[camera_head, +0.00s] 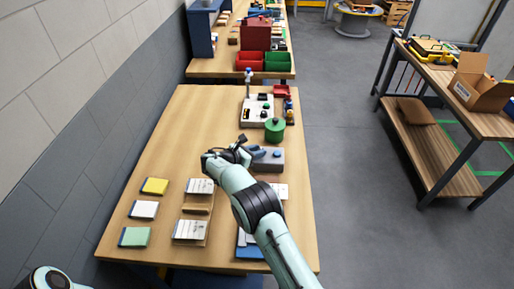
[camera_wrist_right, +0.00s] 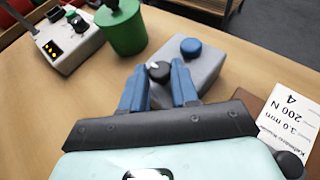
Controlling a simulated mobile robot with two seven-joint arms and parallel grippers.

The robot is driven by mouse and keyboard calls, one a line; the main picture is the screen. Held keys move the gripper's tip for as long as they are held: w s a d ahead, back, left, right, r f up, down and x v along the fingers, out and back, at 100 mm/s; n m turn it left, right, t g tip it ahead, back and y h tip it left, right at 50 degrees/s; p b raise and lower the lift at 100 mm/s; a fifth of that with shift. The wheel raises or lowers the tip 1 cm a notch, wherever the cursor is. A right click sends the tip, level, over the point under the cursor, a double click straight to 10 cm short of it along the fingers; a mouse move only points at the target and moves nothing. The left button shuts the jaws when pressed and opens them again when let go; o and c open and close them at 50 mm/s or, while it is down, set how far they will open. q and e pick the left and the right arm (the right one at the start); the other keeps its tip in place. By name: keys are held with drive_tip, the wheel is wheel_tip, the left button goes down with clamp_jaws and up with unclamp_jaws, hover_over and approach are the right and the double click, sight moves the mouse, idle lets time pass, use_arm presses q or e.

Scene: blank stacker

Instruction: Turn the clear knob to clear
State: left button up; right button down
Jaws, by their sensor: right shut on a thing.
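The clear knob is a small round black knob (camera_wrist_right: 158,70) with a white mark, on top of a grey box (camera_wrist_right: 205,68) that also carries a blue button (camera_wrist_right: 191,47). My right gripper (camera_wrist_right: 159,80) has its blue fingers on either side of the black knob and is shut on it. In the head view the grey box (camera_head: 270,163) sits on the wooden table, and my right gripper (camera_head: 256,152) reaches over its left part, hiding the knob there. Whether the mark points to clear cannot be read. My left gripper is out of view; only part of my left arm shows at the bottom left.
A green cylinder (camera_head: 275,130) and a white control box (camera_head: 257,110) stand behind the grey box. Yellow, white and green pads (camera_head: 134,237) and printed cards (camera_head: 190,229) lie nearer. The table (camera_head: 170,150) is bare to the left.

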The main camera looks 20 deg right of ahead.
drive_tip(key=shift+w+r, duration=0.1)
drive_tip(key=shift+r, duration=0.1)
idle(0.3)
drive_tip(key=c, duration=0.9)
unclamp_jaws()
drive_tip(key=shift+f, duration=0.1)
drive_tip(key=v, duration=1.3)
drive_tip(key=shift+a, duration=0.2)
